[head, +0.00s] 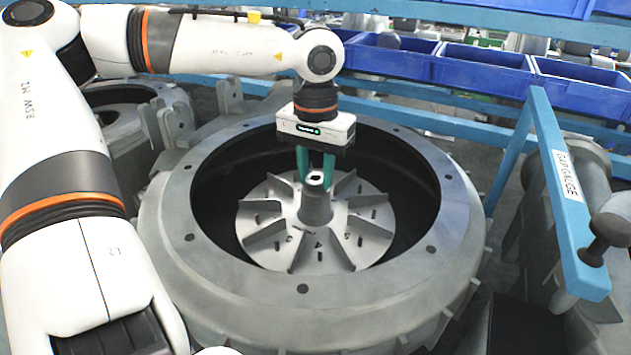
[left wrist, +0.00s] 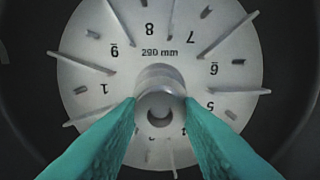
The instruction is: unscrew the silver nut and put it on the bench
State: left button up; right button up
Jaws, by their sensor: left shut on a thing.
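The silver nut (head: 316,178) is at the top of the grey hub cone (head: 316,208), in the middle of the bladed impeller (head: 275,228). My left gripper (head: 316,176) comes straight down from above, its teal fingers shut on the nut from both sides. In the left wrist view the nut (left wrist: 160,103) sits between the two fingertips (left wrist: 160,108), over the numbered disc (left wrist: 105,70). The fingers partly hide the nut, and I cannot tell whether it touches the hub. My right gripper is not in view.
The round grey blower housing (head: 405,283) surrounds the impeller with a raised rim. A blue frame labelled gap gauge (head: 566,210) stands at the right, with a dark knob (head: 611,232). Blue bins (head: 485,70) line the back. Another grey casting (head: 120,110) is at the left.

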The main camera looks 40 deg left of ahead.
pick_arm(q)
jog(key=shift+f+n+b, duration=0.1)
jog(key=shift+n+b, duration=0.45)
jog(key=shift+n, duration=0.35)
jog(key=n+b, duration=0.2)
jog(key=n, duration=0.3)
jog(key=n+b, duration=0.2)
jog(key=n, duration=0.5)
jog(key=shift+b, duration=0.3)
jog(key=n+b, duration=0.2)
jog(key=n, duration=0.4)
jog(key=n+b, duration=0.1)
jog(key=n, duration=0.2)
jog(key=shift+n, duration=1.2)
